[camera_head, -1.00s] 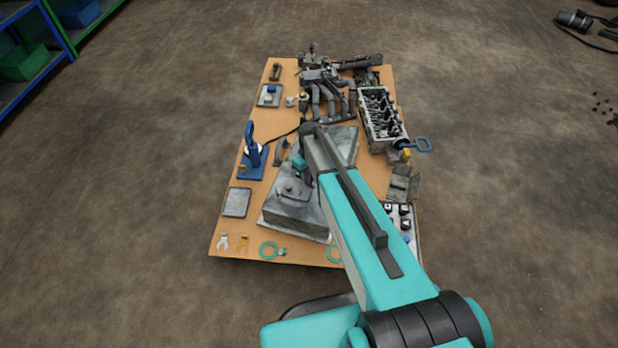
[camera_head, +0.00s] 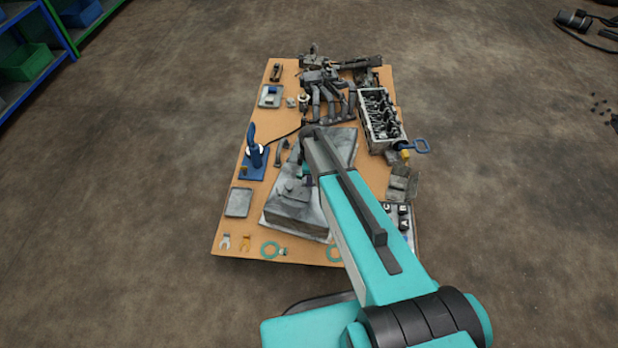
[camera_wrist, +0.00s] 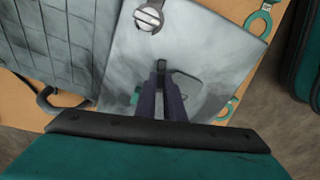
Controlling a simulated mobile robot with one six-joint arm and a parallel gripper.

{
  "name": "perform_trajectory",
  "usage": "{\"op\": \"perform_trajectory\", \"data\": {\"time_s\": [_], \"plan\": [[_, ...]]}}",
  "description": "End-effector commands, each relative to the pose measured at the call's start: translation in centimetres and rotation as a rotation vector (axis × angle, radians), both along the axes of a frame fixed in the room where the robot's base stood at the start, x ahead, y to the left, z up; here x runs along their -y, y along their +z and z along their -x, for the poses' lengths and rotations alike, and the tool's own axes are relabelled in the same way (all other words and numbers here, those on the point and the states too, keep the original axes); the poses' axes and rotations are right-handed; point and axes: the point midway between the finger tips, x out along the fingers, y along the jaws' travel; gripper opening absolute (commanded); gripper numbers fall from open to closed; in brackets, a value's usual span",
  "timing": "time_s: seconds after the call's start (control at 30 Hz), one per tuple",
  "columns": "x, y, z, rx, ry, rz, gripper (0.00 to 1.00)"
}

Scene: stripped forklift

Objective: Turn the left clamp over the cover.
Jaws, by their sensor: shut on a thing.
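The grey cover (camera_head: 290,216) lies in the middle of the bench, with a small raised plate on it. In the wrist view the cover (camera_wrist: 215,50) fills the middle. My gripper (camera_wrist: 161,68) is low over it, its dark fingers close together. They are shut on a small part, which I take to be the left clamp. A bit of teal, possibly the clamp (camera_wrist: 135,97), shows beside the fingers; the rest is hidden, so its angle to the cover cannot be told. A slotted round fastener (camera_wrist: 149,17) sits at the cover's edge. In the head view my arm hides the fingertips.
A blue upright tool (camera_head: 254,152) and a dark handle (camera_head: 282,152) stand left of the cover. An engine block (camera_head: 380,118) and pipes (camera_head: 325,95) lie at the back. A teal ring (camera_head: 270,249) lies on the front edge of the bench (camera_head: 226,222).

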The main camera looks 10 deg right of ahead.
Motion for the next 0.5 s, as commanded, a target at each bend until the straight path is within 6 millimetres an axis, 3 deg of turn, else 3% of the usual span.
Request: {"op": "perform_trajectory", "data": {"time_s": [0.5], "plan": [[0.32, 0.15, -0.33, 0.005, 0.468, 0.005, 0.0]]}}
